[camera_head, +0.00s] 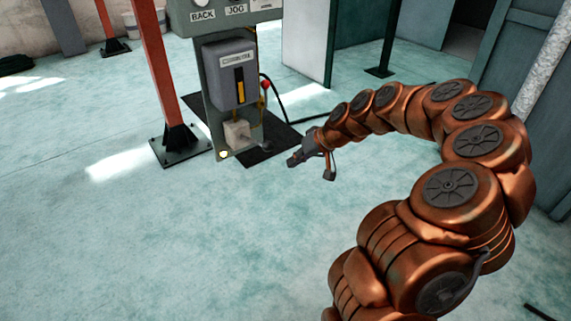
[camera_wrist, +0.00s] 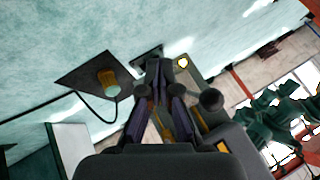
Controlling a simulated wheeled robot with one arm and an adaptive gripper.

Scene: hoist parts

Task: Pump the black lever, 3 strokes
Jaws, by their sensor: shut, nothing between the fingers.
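The grey-green pedestal (camera_head: 216,108) stands left of my gripper in the head view. It carries a grey box (camera_head: 231,75) with a yellow strip, and a white block (camera_head: 237,133) below. A red ball knob (camera_head: 266,85) sticks out at its right side. I cannot clearly pick out a black lever; small dark parts beside the pedestal's foot are too small to tell. My gripper (camera_head: 293,162) is right of the pedestal, apart from it. In the wrist view its fingers (camera_wrist: 158,66) are together and empty. A dark round knob (camera_wrist: 210,98) shows beside them; its mount is hidden.
A dark mat (camera_head: 280,138) lies by the pedestal's foot, with a black cable above it. A red post (camera_head: 156,65) on a black base stands left. A white panel (camera_head: 308,40) stands behind. The floor in front and left is clear.

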